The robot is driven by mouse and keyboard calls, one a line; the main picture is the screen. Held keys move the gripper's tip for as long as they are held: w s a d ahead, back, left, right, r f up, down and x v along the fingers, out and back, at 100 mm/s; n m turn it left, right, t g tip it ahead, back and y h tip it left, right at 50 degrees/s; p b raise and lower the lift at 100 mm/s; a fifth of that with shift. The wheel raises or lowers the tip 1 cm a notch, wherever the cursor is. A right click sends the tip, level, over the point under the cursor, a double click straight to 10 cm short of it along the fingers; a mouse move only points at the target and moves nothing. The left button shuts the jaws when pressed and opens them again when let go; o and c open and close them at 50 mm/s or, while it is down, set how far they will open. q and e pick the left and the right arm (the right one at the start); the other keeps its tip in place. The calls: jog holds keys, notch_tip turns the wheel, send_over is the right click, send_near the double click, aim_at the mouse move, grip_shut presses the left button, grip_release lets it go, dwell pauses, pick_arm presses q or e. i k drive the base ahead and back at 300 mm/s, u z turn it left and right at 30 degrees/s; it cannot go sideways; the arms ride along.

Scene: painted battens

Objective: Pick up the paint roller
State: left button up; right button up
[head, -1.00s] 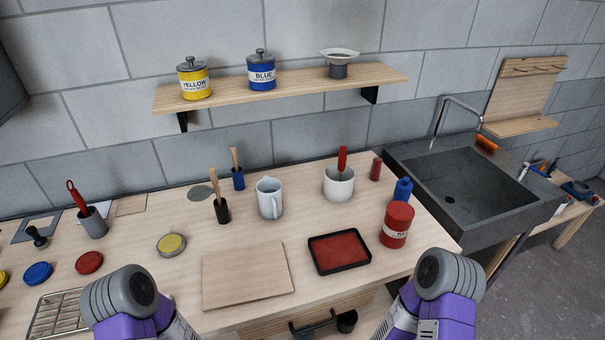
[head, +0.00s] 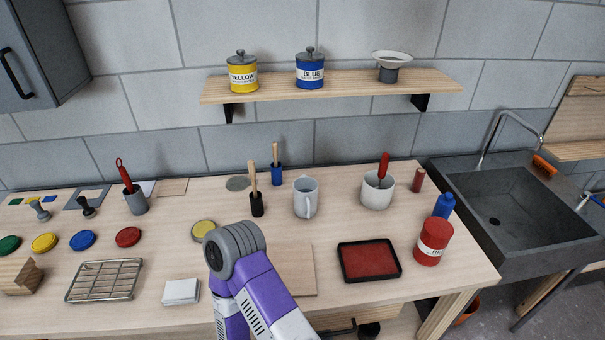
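I cannot pick out a paint roller for certain. Handled tools stand on the workbench (head: 355,310). A wooden-handled tool with a black lower part (head: 255,190) and one with a blue lower part (head: 276,165) stand upright near the middle. A red-handled tool (head: 123,175) leans in a grey cup (head: 135,202) at the left. Another red-handled tool (head: 384,165) stands in a white pot (head: 377,193). One purple arm of mine, apparently the left, rises over the bench and hides part of the wooden board. Neither gripper shows.
A white jug (head: 305,200), red can (head: 433,243), blue bottle (head: 444,206) and red paint tray (head: 368,261) stand on the bench. A wire rack (head: 104,281) and paint lids lie left. A shelf (head: 345,88) hangs above; a sink (head: 530,210) is at right.

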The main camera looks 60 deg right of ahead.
aim_at(383, 165)
jog(key=u, duration=0.3)
jog(key=k, duration=0.9)
jog(key=z, duration=1.3)
